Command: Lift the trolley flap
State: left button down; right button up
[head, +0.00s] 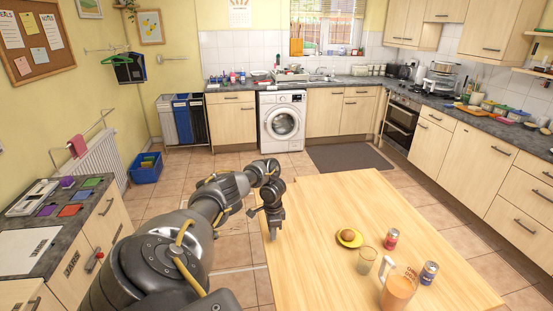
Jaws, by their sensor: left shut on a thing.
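A light wooden top (330,270), which looks like the trolley's, fills the lower right of the head view. No seam of a separate flap can be made out in it. My left gripper (275,230) is at the far left edge of this top, pointing down. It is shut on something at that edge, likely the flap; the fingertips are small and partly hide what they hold. The top looks level. My right gripper is not in view.
Tiled floor (235,250) lies beyond. A grey-topped counter (70,235) is at left.

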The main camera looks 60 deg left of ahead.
pick_arm(q)
jog(key=shift+w+a+r, duration=0.1)
jog(key=shift+r, duration=0.05)
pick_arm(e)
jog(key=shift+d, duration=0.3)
pick_arm(q)
jog(key=c, duration=1.2)
grip_release()
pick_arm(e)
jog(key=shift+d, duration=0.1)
pick_arm(q)
jog(key=shift+r, duration=0.35)
notch_tip(320, 180, up, 10)
jog(key=p, duration=0.5)
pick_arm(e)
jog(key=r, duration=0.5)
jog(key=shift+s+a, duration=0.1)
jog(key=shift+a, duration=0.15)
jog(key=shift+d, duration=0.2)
